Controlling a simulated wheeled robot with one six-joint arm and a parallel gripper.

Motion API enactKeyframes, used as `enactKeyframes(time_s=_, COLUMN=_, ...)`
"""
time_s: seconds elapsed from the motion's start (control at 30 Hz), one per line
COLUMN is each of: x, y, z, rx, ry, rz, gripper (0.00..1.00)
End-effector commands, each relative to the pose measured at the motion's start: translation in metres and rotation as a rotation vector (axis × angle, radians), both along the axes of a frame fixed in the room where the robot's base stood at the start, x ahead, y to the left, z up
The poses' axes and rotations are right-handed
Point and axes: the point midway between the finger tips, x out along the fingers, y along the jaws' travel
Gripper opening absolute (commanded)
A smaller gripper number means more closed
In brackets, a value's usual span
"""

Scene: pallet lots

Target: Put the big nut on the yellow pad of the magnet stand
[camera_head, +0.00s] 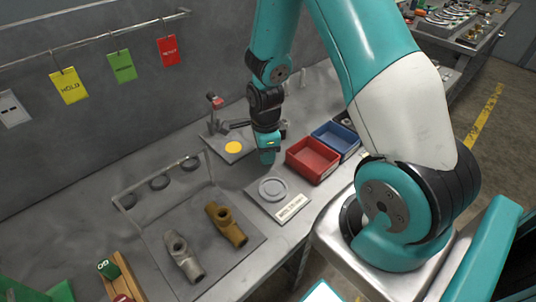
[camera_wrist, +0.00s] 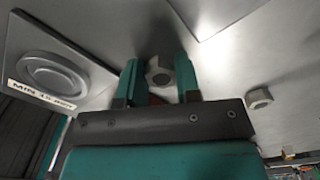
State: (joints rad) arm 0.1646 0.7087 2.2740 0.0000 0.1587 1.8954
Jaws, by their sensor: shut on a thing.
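The magnet stand (camera_head: 213,122) stands on the bench near the wall, with a red top. Its round yellow pad (camera_head: 234,147) is bare. My gripper (camera_head: 267,158) is low over the bench, just right of the yellow pad and apart from it. In the wrist view my gripper (camera_wrist: 158,66) is shut on a grey hex nut (camera_wrist: 158,76), which sits between the two teal fingers. A second grey nut (camera_wrist: 259,98) lies apart to the right in the wrist view. The held nut is hidden in the head view.
A red bin (camera_head: 313,160) and a blue bin (camera_head: 336,139) stand right of my gripper. A labelled plate with a round disc (camera_head: 272,189) lies in front of it. A tray (camera_head: 250,238) with two pipe fittings is at the front left. Coloured tags hang on the wall rail.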

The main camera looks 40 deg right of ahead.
Motion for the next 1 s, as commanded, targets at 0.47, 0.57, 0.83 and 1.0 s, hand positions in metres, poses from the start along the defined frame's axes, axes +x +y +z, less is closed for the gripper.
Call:
enactKeyframes(time_s=0.47, x=0.002, y=0.0, z=0.053, rx=-0.001, ry=-0.008, rz=0.0, gripper=0.04)
enactKeyframes(time_s=0.57, x=0.002, y=0.0, z=0.085, rx=-0.002, ry=-0.009, rz=0.0, gripper=0.04)
enactKeyframes(time_s=0.83, x=0.001, y=0.0, z=0.16, rx=-0.002, ry=-0.007, rz=0.0, gripper=0.04)
enactKeyframes(time_s=1.0, x=0.001, y=0.0, z=0.188, rx=-0.001, ry=-0.004, rz=0.0, gripper=0.04)
